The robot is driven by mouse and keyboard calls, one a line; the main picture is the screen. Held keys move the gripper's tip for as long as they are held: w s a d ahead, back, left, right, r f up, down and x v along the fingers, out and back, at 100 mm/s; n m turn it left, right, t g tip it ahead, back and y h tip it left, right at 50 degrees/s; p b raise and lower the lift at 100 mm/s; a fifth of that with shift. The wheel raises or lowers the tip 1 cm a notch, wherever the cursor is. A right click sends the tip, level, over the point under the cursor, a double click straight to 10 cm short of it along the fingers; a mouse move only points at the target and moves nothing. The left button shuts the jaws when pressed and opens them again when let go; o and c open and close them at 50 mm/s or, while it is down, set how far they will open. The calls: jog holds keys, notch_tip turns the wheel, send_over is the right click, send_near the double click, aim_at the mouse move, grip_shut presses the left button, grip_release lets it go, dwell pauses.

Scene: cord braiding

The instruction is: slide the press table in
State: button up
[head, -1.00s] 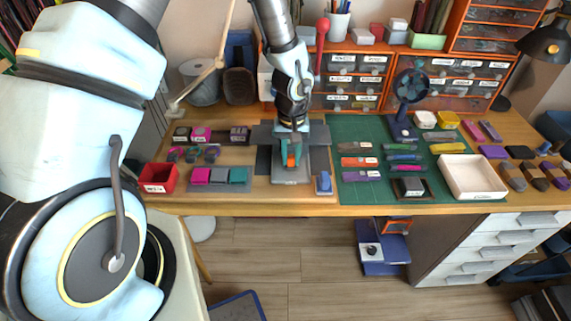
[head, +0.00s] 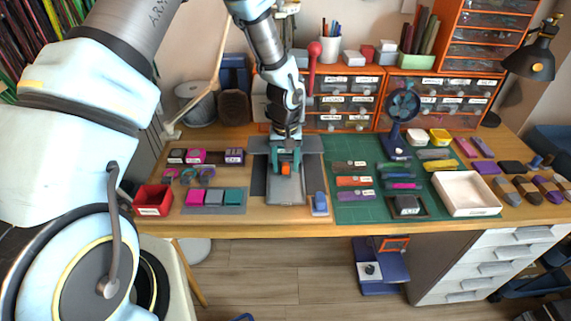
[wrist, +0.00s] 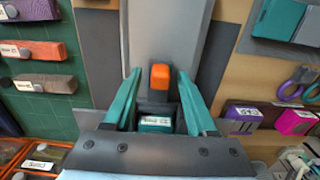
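The press table is a grey plate (head: 286,191) on the desk, extending toward the front edge from a darker grey press frame (head: 262,146). An orange knob (head: 286,169) stands on it. In the wrist view, the plate (wrist: 167,32) runs away from me and the orange knob (wrist: 159,77) is upright near my fingertips. My gripper (head: 286,157) is low over the plate. In the wrist view its teal fingers (wrist: 159,78) stand either side of the knob, with a visible gap on each side. The gripper is open and holds nothing. The press frame's upper part is partly hidden by my arm.
A blue block (head: 320,203) stands right of the plate, and a tray of coloured blocks (head: 213,210) lies left. A green mat (head: 350,207) with cords is further right. Orange drawers (head: 345,100) stand behind. The desk just before the plate is clear.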

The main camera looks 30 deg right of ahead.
notch_tip(320, 180, up, 11)
jog(key=b, duration=0.2)
jog(key=shift+b, duration=0.3)
dwell(0.4)
jog(key=shift+a, duration=0.1)
